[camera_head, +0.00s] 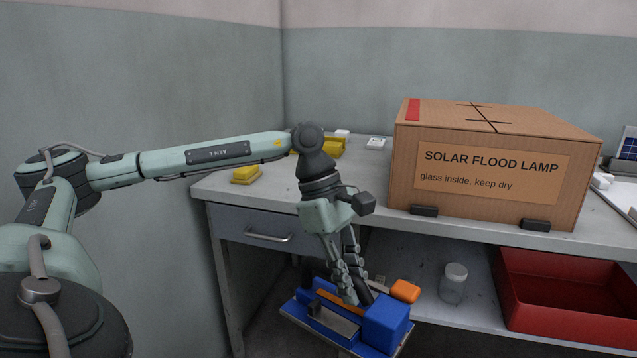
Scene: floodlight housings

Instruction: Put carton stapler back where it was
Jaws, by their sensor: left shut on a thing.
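The carton stapler (383,322) looks to be the blue tool with an orange bar and an orange knob at its right end. My left gripper (358,298) points down and is shut on its upper middle. The fingers hide part of the tool. It shows in front of the bench, lower than the worktop and left of the red bin, tilted down toward the right. I cannot tell whether anything supports it from below. My right gripper is not in view.
A large carton (490,165) stands on the worktop (270,196), with two black blocks at its front edge. Yellow pieces (245,174) lie at the left. A drawer (265,236) is shut.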

